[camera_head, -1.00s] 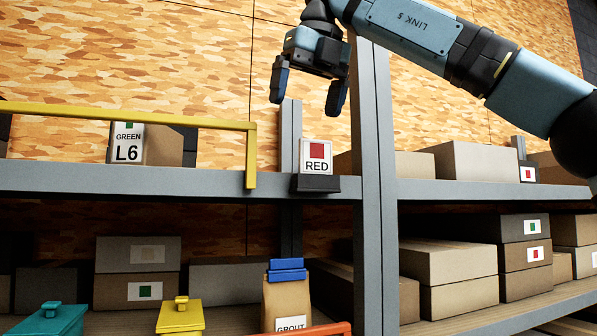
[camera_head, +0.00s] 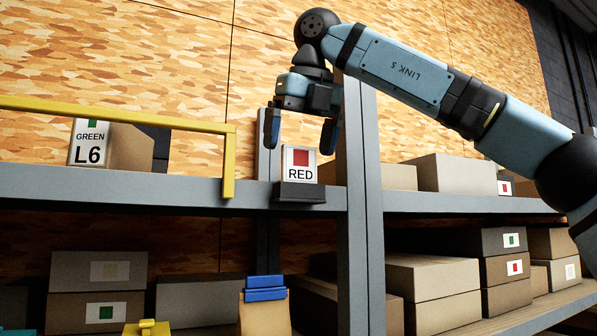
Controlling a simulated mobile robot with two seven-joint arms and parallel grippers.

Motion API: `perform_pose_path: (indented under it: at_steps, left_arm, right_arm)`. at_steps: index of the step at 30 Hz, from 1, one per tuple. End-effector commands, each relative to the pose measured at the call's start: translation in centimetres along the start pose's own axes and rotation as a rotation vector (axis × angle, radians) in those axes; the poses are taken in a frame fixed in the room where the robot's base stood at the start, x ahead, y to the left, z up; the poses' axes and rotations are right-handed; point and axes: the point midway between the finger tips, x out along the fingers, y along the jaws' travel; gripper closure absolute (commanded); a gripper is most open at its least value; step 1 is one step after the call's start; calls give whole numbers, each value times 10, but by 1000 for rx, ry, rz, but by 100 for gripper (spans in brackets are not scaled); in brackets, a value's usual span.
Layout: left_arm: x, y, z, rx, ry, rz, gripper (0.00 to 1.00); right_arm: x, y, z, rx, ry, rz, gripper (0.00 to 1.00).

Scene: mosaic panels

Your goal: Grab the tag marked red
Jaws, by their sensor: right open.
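The tag marked RED (camera_head: 299,164) is a white card with a red square. It stands upright in a dark holder (camera_head: 299,193) on the upper grey shelf, left of the grey upright. My right gripper (camera_head: 300,142) points down at the tag, its two dark fingers apart, one to the left and one to the right of the tag's upper part. Nothing is clamped between them, and I cannot tell whether they are level with the card in depth. My left gripper is not in view.
The grey upright (camera_head: 359,220) stands close to the right of the tag. A yellow rail (camera_head: 229,165) ends to its left. A GREEN L6 tag (camera_head: 89,143) stands on the shelf's left. Cardboard boxes (camera_head: 455,172) fill the shelf on the right. A blue-topped bag (camera_head: 265,289) is below.

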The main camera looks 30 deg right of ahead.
Motion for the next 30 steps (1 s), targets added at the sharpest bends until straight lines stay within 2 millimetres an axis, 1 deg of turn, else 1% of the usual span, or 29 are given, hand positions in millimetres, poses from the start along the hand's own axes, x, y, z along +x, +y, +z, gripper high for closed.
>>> perform_pose_path:
  at_steps: [3, 7, 10, 16, 17, 18, 20, 21, 23, 30]
  left_arm:
    - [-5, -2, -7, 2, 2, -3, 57]
    - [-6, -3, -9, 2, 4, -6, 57]
    - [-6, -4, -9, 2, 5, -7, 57]
    - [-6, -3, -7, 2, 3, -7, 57]
    - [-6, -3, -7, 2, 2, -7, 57]
    - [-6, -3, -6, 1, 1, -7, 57]
    - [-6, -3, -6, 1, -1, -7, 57]
    - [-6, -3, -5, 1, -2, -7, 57]
    - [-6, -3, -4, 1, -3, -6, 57]
    - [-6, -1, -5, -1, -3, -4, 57]
  right_arm:
    - [17, -1, 0, -1, 3, -1, 6]
    - [34, -1, -1, 1, 2, 0, 6]
    - [40, -1, -1, 1, 2, 0, 6]
    - [41, 0, -1, 1, 1, 1, 6]
    - [41, 0, -1, 1, 1, 1, 13]
    - [41, 0, -1, 1, 1, 1, 22]
    - [41, 0, -1, 1, 1, 1, 36]
    - [41, 0, -1, 1, 1, 1, 45]
    - [41, 0, -1, 1, 1, 1, 59]
    - [41, 0, -1, 1, 2, 0, 59]
